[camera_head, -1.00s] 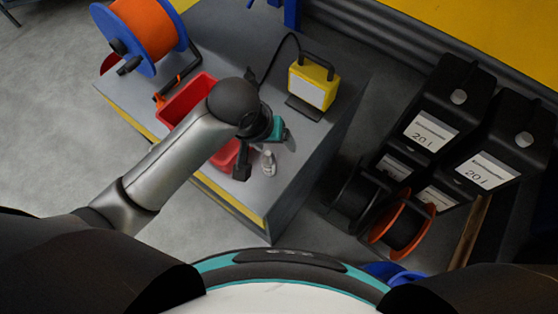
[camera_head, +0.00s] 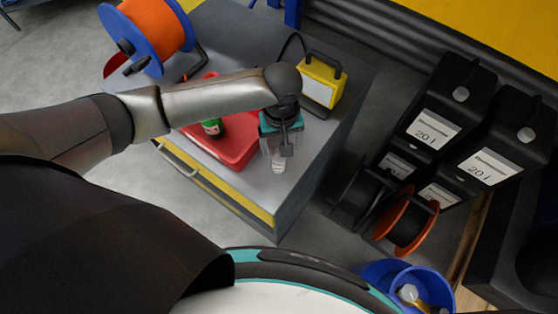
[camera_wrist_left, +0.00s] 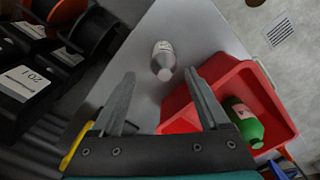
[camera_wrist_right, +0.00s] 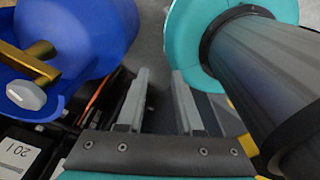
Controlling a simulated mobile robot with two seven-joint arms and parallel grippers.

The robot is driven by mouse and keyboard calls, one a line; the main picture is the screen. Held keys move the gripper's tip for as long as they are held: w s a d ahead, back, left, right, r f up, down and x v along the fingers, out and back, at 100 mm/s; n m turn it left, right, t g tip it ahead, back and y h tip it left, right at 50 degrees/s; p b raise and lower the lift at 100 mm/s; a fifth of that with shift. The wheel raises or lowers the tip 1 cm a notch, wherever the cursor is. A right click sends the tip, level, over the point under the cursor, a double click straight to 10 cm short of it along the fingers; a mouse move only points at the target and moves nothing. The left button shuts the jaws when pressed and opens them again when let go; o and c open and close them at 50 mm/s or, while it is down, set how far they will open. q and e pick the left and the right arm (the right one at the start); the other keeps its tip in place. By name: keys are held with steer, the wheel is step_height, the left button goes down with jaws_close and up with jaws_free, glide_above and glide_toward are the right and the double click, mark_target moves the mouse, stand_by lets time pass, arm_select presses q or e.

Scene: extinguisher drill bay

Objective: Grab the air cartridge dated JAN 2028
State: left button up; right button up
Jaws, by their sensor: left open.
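A small silver-grey cartridge (camera_head: 278,164) with a pale label stands on the grey bench top, beside the red tray (camera_head: 238,159). It also shows in the left wrist view (camera_wrist_left: 163,58), beyond the fingertips. A green cartridge (camera_wrist_left: 244,121) with a pink-white label lies in the tray and shows partly in the head view (camera_head: 212,127). No date is readable on either label. My left gripper (camera_head: 279,146) is open above the bench, close to the silver cartridge, with nothing between its fingers. My right gripper (camera_wrist_right: 161,78) is open and empty, seen only in its wrist view.
A yellow work lamp (camera_head: 323,82) and an orange cable reel (camera_head: 153,28) stand on the bench. Black 20 l canisters (camera_head: 446,108) and an orange-rimmed reel (camera_head: 405,222) are on the right. A blue bucket (camera_head: 376,272) holding a brass-coloured part is near my base.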

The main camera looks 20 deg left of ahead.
mark_target(278, 161)
arm_select(q)
steer(key=shift+f, duration=0.95)
steer(key=shift+s+a+f+b, duration=0.15)
steer(key=shift+f+b, duration=0.1)
steer(key=shift+f, duration=0.65)
steer(key=shift+s+d+f+b, duration=0.1)
steer(key=shift+f+b, duration=0.2)
steer(key=shift+f, duration=0.6)
steer(key=shift+s+a+f+b, duration=0.15)
steer(key=shift+f+b, duration=0.1)
steer(key=shift+f, duration=0.65)
jaws_close()
steer(key=shift+r, duration=0.1)
